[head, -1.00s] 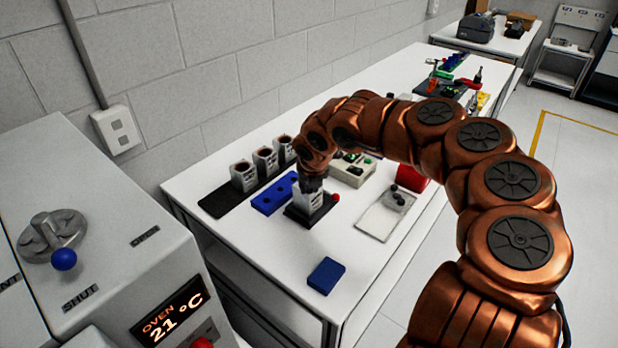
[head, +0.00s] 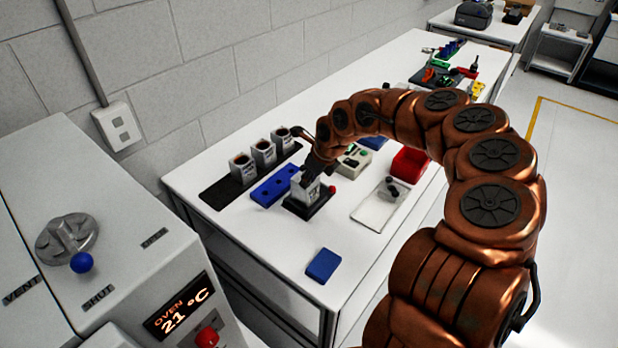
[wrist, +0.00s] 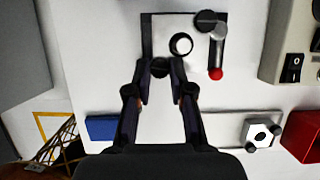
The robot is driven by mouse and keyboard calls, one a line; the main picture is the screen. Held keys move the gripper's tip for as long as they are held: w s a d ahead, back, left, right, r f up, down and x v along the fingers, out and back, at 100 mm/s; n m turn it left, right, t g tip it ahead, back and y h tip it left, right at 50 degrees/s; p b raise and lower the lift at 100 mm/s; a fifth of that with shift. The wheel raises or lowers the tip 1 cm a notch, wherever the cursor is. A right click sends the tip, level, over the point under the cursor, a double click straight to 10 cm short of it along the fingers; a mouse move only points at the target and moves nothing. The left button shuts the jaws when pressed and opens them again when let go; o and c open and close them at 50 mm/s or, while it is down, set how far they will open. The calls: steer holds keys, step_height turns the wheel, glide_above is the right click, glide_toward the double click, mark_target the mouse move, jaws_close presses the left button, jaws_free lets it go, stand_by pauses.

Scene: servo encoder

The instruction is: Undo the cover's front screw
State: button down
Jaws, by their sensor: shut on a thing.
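The servo (head: 305,191) sits upright in a black fixture (head: 320,205) near the front of the bench. In the wrist view its pale cover (wrist: 165,32) shows from above with a dark-ringed white shaft (wrist: 181,44). The dark round front screw (wrist: 160,68) is at the cover's near edge. My gripper (wrist: 160,72) has its two fingertips closed on either side of this screw. In the head view my gripper (head: 312,172) is over the servo and hides part of its top. Whether the screw has turned or lifted cannot be told.
A clamp lever with a red ball (wrist: 215,73) stands right of the cover. A blue block (head: 323,264) lies in front. A black rack with several servos (head: 243,168) and a blue holed block (head: 273,186) are left. A white tray (head: 372,214) and red bin (head: 409,163) are right.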

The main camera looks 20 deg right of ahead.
steer(key=shift+f+n, duration=0.1)
steer(key=shift+n, duration=0.5)
steer(key=c, duration=1)
jaws_free()
steer(key=v, duration=1.2)
steer(key=shift+w+d, duration=0.15)
steer(key=shift+w, duration=0.1)
